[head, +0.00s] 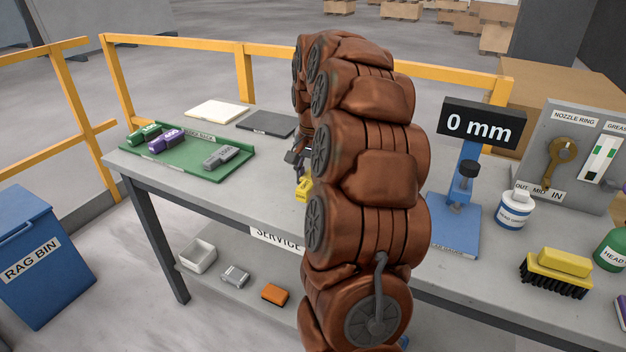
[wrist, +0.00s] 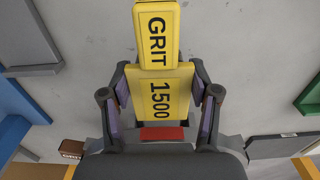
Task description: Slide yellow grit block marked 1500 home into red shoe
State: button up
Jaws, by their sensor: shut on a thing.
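The yellow block marked GRIT 1500 (wrist: 158,32) stands between the two fingers of my gripper (wrist: 161,80) in the wrist view. The fingers are shut on its lower part, where 1500 shows; the GRIT part extends beyond the fingertips over grey surface. A small red piece (wrist: 162,133) shows just below the block, near the palm; I cannot tell if it is the red shoe. In the head view the yellow block (head: 304,188) shows partly beside my arm, at my gripper (head: 298,160) over the bench. My arm hides much of the bench there.
A green rack (head: 205,176) with green, purple and grey pieces lies at the bench's left. Dark (head: 267,123) and pale (head: 214,111) plates lie behind. A blue gauge stand (head: 455,238), a white tub (head: 514,211) and a brush (head: 556,272) stand to the right.

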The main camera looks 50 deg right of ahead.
jog(key=shift+w+d+p, duration=0.15)
jog(key=shift+w+d, duration=0.1)
jog(key=shift+d, duration=0.55)
jog(key=shift+w+d+p, duration=0.2)
jog(key=shift+d, duration=0.55)
jog(key=shift+w+d+p, duration=0.15)
jog(key=shift+w+d, duration=0.1)
jog(key=shift+d, duration=0.55)
jog(key=o, duration=1.6)
jog(key=shift+r, duration=6)
